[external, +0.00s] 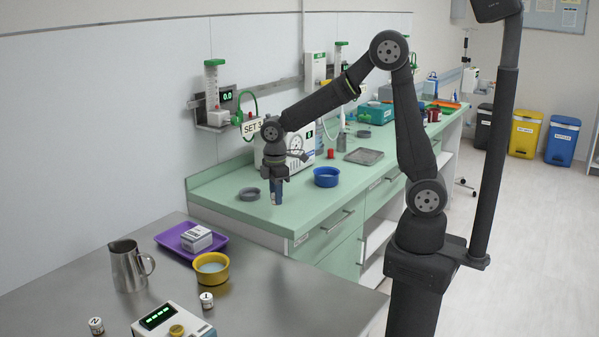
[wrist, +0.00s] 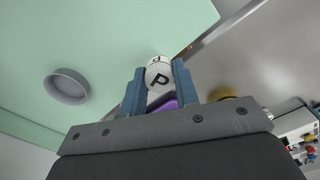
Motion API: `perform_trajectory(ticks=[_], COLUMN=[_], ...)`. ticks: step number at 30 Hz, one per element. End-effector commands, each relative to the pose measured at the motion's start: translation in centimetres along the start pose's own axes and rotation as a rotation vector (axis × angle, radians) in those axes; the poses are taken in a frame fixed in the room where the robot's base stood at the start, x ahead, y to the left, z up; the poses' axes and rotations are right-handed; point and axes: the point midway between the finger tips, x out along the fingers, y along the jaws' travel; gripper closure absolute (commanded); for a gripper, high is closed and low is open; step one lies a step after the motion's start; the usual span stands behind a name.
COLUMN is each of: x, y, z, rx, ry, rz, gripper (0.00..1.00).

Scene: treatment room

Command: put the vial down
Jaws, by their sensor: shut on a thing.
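My gripper (external: 276,198) hangs pointing down above the front end of the green counter (external: 221,201). In the wrist view its two blue fingers (wrist: 158,82) are shut on a small white vial (wrist: 157,72) marked with a black "P". The vial sits between the fingertips, and its lower part is hidden by the fingers. In the external view I cannot make out the vial clearly. Two other small white vials, one marked "N" (external: 96,325) and one marked "1" or "I" (external: 206,300), stand on the steel table (external: 268,297).
A grey dish (external: 249,193) stands left of my gripper, and a blue bowl (external: 326,179) to its right. A grey tray (external: 364,156) lies farther back. The steel table holds a pitcher (external: 128,268), purple tray (external: 171,240), yellow bowl (external: 211,277) and device (external: 172,321).

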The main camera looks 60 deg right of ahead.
Motion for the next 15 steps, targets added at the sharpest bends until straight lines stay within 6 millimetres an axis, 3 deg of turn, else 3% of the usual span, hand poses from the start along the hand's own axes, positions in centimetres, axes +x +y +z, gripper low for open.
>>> perform_trajectory(ticks=[1, 9, 15], x=[0.0, -0.1, 0.0], y=[2.2, 12.0, 17.7], z=[0.3, 3.0, 5.7], rx=[0.118, 0.742, 1.122], ry=[0.000, 0.000, 0.000], rz=[0.000, 0.000, 0.000], gripper=[0.97, 0.97, 0.97])
